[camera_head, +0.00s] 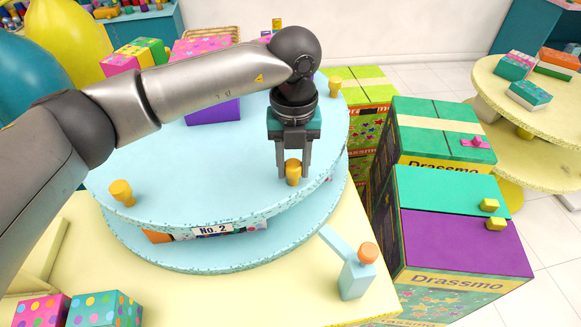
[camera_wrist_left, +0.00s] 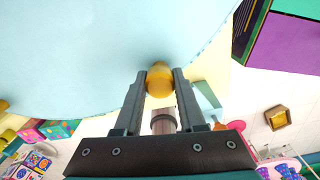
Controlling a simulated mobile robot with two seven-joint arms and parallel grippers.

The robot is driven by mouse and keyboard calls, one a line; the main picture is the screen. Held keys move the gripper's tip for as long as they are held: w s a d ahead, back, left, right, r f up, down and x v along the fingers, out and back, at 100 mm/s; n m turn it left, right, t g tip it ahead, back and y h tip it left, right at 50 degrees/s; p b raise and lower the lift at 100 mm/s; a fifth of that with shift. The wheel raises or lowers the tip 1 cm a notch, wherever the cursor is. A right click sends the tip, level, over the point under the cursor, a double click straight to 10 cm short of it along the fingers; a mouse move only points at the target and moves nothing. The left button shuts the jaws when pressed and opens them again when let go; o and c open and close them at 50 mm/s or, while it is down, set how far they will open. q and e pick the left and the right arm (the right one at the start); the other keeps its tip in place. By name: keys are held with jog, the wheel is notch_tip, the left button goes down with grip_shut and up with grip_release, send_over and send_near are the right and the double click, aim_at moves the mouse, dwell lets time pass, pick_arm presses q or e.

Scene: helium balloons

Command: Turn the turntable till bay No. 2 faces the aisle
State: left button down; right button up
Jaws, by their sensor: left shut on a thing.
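The light blue turntable (camera_head: 225,155) stands on a pale yellow table, with a second blue disc below its top. A white plate marked No. 2 (camera_head: 212,229) sits on its front rim, above a bay holding colourful things. Yellow knobs stand on its rim, one at the left (camera_head: 122,192) and one at the back right (camera_head: 335,82). My left gripper (camera_head: 293,172) reaches down at the right front rim and is shut on another yellow knob (camera_head: 293,176). The left wrist view shows this knob (camera_wrist_left: 159,80) between the two fingers. My right gripper is not in view.
A light blue post with an orange top (camera_head: 357,275) and an arm toward the turntable stands at the front right. Green and purple Drassmo boxes (camera_head: 460,235) stand close on the right. Dotted boxes (camera_head: 105,308) lie at front left.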

pick_arm(q)
jog(key=shift+r, duration=0.1)
jog(key=c, duration=0.5)
grip_release()
notch_tip(320, 180, up, 15)
jog(key=b, duration=0.1)
jog(key=shift+s, duration=0.1)
